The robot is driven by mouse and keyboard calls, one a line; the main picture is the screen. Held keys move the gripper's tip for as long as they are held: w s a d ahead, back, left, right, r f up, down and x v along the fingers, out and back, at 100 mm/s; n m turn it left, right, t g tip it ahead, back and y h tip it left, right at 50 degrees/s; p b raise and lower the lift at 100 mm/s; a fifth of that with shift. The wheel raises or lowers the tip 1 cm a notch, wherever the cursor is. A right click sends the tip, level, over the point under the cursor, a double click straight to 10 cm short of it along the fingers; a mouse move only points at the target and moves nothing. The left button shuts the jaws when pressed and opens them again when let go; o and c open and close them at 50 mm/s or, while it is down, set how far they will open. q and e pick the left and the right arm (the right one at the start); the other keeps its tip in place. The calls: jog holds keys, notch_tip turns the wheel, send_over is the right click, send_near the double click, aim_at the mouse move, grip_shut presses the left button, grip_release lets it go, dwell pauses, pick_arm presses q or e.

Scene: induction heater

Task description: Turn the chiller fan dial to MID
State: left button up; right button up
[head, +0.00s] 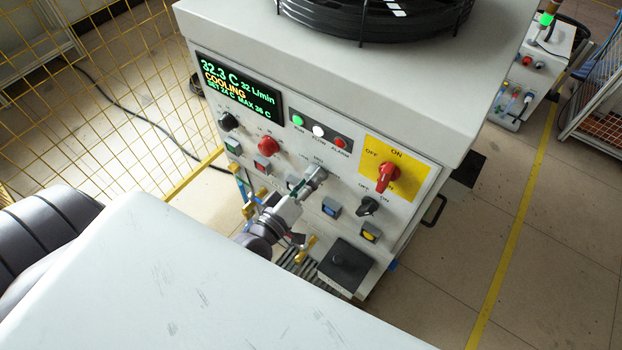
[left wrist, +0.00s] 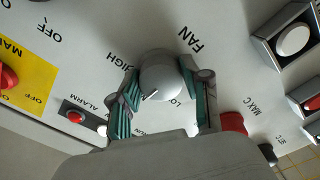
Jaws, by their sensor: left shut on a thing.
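The chiller (head: 300,125) is a pale cabinet with a control panel on its front. The fan dial (left wrist: 160,75) is a round grey knob beside the printed word FAN. Any MID label is not readable behind my gripper. My left gripper (left wrist: 160,98) is shut on the dial, a finger on each side. In the head view the dial (head: 317,172) shows at the tip of my left gripper (head: 308,184).
A red knob (head: 268,146), a black knob (head: 228,122), a red switch (head: 387,176) on a yellow plate and a small black knob (head: 368,206) surround the dial. A display (head: 238,88) reads COOLING. Yellow mesh fencing (head: 120,60) stands at the left.

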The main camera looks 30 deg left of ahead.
dwell(0.3)
pick_arm(q)
jog(key=o, duration=1.1)
jog(key=shift+o, duration=0.2)
jog(key=s+a, duration=0.1)
jog(key=s, duration=1.1)
jog(key=shift+a, duration=0.35)
jog(key=shift+w, duration=0.1)
